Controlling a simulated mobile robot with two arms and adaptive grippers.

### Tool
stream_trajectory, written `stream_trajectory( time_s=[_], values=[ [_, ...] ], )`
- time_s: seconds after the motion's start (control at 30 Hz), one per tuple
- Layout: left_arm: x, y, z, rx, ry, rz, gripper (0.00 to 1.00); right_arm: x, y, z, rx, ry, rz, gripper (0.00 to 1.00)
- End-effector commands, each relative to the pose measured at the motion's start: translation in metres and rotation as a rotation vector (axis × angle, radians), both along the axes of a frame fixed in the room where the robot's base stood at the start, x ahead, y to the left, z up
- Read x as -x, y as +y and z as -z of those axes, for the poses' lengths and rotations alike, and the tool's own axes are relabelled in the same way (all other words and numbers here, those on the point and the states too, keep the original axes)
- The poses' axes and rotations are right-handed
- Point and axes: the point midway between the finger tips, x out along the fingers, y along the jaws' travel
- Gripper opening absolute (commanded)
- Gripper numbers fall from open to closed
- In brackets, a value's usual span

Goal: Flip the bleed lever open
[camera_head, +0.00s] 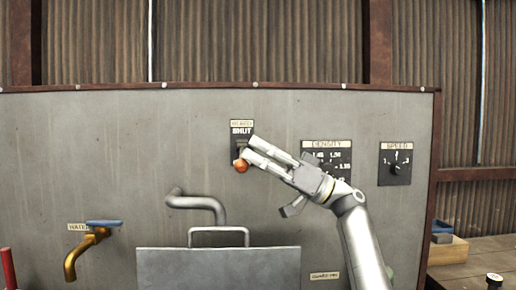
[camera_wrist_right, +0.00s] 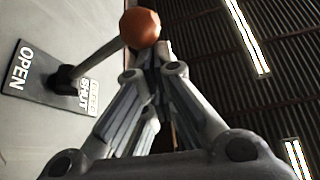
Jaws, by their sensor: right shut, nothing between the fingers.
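The bleed lever has an orange ball knob (camera_head: 241,166) and stands out from a small dark plate (camera_head: 242,127) marked SHUT at its top. In the right wrist view the knob (camera_wrist_right: 140,26) is at the end of a thin rod from a dark pivot. The plate there reads OPEN at one end and SHUT at the other; which end the lever leans to I cannot tell. My right gripper (camera_head: 247,147) is shut and empty, its fingertips right beside the lever, just above the knob in the head view. Whether they touch is unclear. My left gripper is out of view.
The grey panel carries a density dial (camera_head: 326,157) and a speed dial (camera_head: 395,163) to the right. Below are a bent pipe (camera_head: 200,203), a metal box with a handle (camera_head: 218,265) and a brass water tap (camera_head: 84,255). A bench (camera_head: 480,265) stands at right.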

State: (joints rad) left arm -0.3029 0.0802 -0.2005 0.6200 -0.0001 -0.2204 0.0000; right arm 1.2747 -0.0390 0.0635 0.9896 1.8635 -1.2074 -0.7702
Motion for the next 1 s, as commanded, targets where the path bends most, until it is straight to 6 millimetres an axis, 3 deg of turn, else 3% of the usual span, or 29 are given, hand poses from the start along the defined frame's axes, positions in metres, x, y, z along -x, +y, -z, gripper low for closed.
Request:
stream_trajectory(
  time_s=[0.4,1.0],
  values=[
    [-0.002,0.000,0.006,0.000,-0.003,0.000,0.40,-0.006,0.000,0.019,-0.002,-0.278,-0.003,0.00],
    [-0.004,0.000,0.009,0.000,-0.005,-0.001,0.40,-0.009,0.001,0.032,0.002,-0.273,-0.001,0.00]
  ],
)
